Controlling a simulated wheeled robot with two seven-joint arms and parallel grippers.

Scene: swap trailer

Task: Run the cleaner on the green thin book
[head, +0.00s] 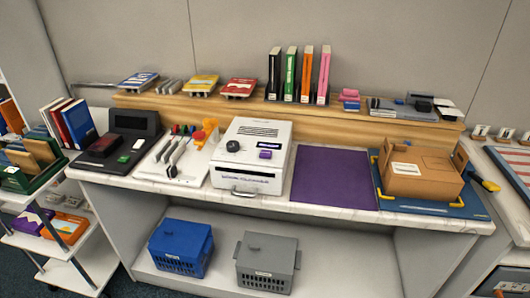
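A white box-shaped machine (250,158) stands on the counter in the middle of the head view. It has a black knob (233,146), a purple button (265,154) and a front handle (243,192); the lettering on its front is too small to read surely. A thin green book (290,74) stands upright on the wooden shelf behind the counter, between a black thin book (274,74) and an orange one (306,74). A pink thin book (324,74) stands at the right of that row. Neither gripper is in view.
A purple mat (333,178) lies bare right of the machine. A cardboard box (420,172) sits on a blue tray (450,208) farther right. A white rack (184,163) stands left of the machine. Blue (181,247) and grey (266,262) crates sit below.

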